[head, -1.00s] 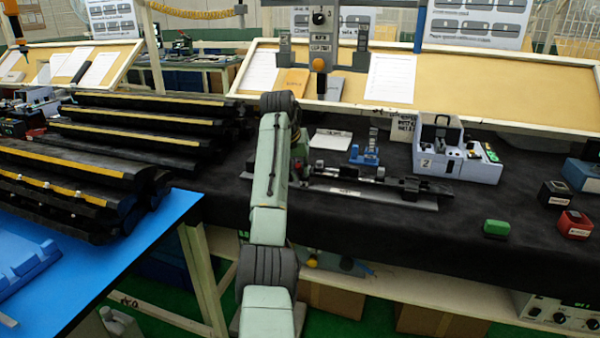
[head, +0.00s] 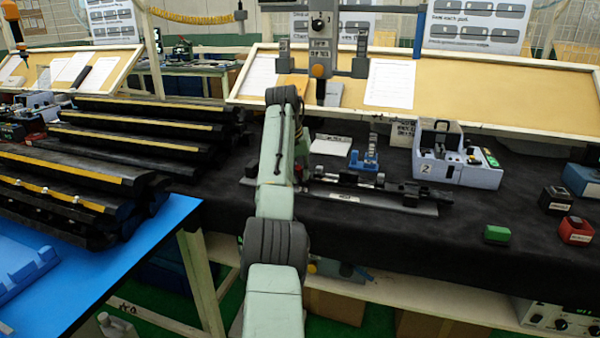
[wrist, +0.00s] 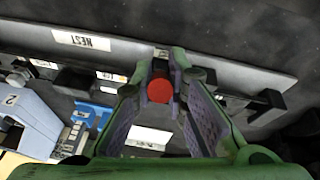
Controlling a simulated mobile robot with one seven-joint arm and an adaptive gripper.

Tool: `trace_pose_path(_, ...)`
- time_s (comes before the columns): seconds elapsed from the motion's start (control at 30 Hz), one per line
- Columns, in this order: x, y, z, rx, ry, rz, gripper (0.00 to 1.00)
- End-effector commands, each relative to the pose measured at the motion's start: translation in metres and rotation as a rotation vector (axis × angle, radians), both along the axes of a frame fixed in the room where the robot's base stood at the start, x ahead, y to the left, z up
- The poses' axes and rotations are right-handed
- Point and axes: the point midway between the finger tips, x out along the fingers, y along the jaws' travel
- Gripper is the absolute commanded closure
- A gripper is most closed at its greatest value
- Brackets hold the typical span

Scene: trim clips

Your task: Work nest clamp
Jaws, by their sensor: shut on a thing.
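The work nest is a long grey base plate (head: 385,204) with black blocks and a rod along it, on the black bench in the head view. In the wrist view its plate (wrist: 195,58) runs across the top, with an upside-down "NEST" label (wrist: 82,40). A round red knob (wrist: 159,91) sits between the fingertips of my gripper (wrist: 160,80). My gripper is shut on this knob at the nest. In the head view my arm hides the gripper and the left part of the nest.
A blue stand (head: 364,160) and a white card (head: 331,145) lie behind the nest. A grey box marked 2 (head: 455,165) stands to the right. A green block (head: 497,234) lies near the front edge. Stacked black trim strips (head: 130,125) fill the left.

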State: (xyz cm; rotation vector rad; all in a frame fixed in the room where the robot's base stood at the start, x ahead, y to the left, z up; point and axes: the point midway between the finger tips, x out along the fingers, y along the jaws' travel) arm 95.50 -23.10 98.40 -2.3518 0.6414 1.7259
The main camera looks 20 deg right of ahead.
Motion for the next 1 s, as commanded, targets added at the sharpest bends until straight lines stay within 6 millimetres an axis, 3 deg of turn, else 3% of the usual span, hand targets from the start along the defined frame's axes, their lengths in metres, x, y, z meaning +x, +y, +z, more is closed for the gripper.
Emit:
trace_pose_path(0.07,0.0,0.0,-0.001,-0.001,0.0,0.0,1.0)
trace_pose_path(0.1,0.0,0.0,-0.001,0.0,0.0,0.0,0.85)
trace_pose_path(0.37,0.0,0.0,0.0,0.0,0.0,0.0,0.67)
trace_pose_path(0.77,-0.001,0.001,0.006,-0.001,-0.002,0.0,0.66)
trace_pose_path(1.0,-0.011,0.012,0.048,-0.002,-0.004,0.001,0.66)
